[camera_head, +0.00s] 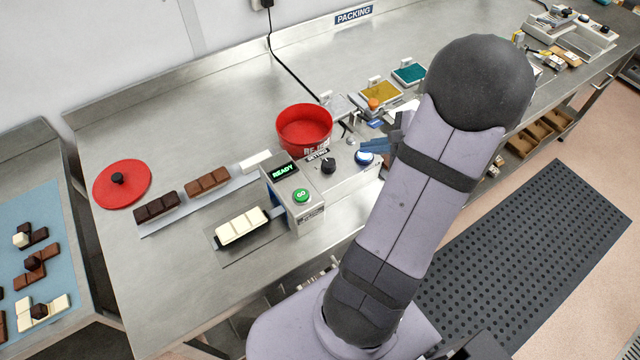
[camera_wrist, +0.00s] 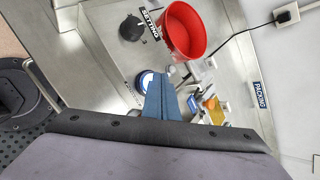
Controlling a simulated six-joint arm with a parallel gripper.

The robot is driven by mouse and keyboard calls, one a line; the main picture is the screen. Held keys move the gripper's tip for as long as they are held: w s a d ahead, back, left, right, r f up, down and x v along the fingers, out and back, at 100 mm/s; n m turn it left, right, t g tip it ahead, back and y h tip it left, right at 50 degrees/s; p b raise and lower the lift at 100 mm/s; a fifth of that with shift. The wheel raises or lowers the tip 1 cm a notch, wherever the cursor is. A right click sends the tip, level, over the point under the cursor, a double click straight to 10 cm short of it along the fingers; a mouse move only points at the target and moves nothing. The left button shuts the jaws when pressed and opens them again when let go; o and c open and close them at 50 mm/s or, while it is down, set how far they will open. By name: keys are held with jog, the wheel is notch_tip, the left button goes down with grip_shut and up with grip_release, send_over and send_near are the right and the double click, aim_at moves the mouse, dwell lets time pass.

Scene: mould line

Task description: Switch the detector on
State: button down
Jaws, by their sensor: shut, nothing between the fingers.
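In the wrist view the knob (camera_wrist: 131,28) and blue button (camera_wrist: 144,82) also show. My gripper (camera_head: 366,147) has blue fingers, shut and empty, with tips close beside the blue button. I cannot tell whether they touch it; the wrist view shows the fingers (camera_wrist: 161,82) partly covering it.
A red bin (camera_head: 304,142) stands behind the panel. A white chocolate bar (camera_head: 241,226) lies at the detector's left, with darker bars (camera_head: 207,182) on a strip behind. A red lid (camera_head: 122,184) lies at left. Coloured trays (camera_head: 380,91) stand behind my arm.

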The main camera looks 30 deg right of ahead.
aim_at(369, 156)
dwell(0.5)
jog(key=shift+r+p, duration=0.3)
jog(key=shift+r, duration=0.05)
jog(key=shift+r+p, duration=2.3)
jog(key=shift+r, duration=0.7)
